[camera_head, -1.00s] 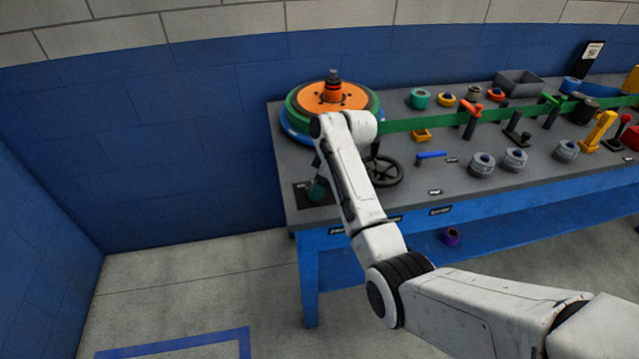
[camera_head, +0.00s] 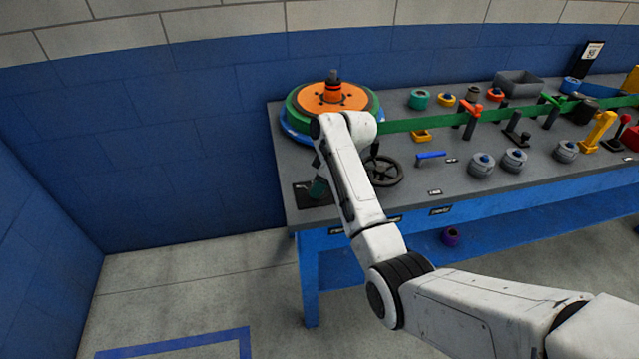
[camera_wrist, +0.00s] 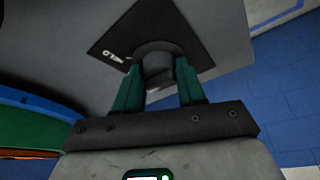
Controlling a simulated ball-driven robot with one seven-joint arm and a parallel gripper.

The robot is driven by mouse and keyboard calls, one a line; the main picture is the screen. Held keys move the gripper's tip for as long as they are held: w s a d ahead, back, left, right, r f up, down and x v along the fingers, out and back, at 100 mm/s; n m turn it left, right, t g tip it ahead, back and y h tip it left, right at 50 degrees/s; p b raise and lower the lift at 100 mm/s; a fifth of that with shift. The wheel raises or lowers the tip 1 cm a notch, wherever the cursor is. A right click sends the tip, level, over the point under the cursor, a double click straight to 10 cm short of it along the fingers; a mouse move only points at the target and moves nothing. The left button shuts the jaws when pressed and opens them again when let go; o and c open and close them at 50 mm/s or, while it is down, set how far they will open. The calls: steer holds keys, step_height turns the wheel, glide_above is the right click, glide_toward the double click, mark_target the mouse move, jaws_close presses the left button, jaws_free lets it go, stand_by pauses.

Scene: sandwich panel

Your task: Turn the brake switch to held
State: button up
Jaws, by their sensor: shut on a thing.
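The brake switch is a dark round knob (camera_wrist: 156,50) on a black plate (camera_wrist: 190,38) with white lettering that seems to read HELD. In the head view the black plate (camera_head: 302,191) lies at the bench's front left corner. My gripper (camera_wrist: 157,74) has its teal fingers on both sides of the knob and is shut on it.
An orange and green reel (camera_head: 305,100) stands behind my forearm, with a green band running right. A black handwheel (camera_head: 388,172) is just right of my arm. Several knobs and levers crowd the bench (camera_head: 465,200) further right. Floor is open at left.

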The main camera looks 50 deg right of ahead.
steer(key=m+p, duration=0.2)
steer(key=m+h+p, duration=0.1)
steer(key=m+p, duration=0.1)
steer(key=shift+a+r+m+h, duration=0.15)
steer(key=shift+m+h, duration=0.15)
steer(key=m+h+p, duration=0.1)
steer(key=m+h, duration=0.1)
steer(key=m, duration=0.2)
steer(key=shift+a+m+p, duration=0.1)
steer(key=shift+m+p, duration=0.3)
steer(key=shift+m, duration=0.3)
steer(key=o, duration=1)
steer(key=v, duration=1)
steer(key=shift+s+a+r, duration=0.1)
steer(key=shift+s+r, duration=0.1)
